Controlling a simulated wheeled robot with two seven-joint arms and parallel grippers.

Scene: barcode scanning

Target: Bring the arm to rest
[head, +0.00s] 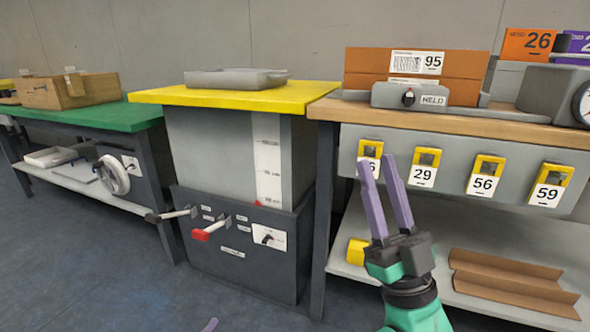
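My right gripper (377,162) stands in front of the right bench with its two purple fingers pointing up. The fingers are apart, with nothing visible between them. Its green and black wrist comes in from the bottom of the head view.
The right bench (560,135) has yellow numbered tags, one partly behind my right fingers. Orange box (360,62) with a barcode label sits on top. Yellow-topped cabinet (225,97) with protruding handles stands centre; green-topped bench (90,120) is left. Floor (110,270) at front left looks clear.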

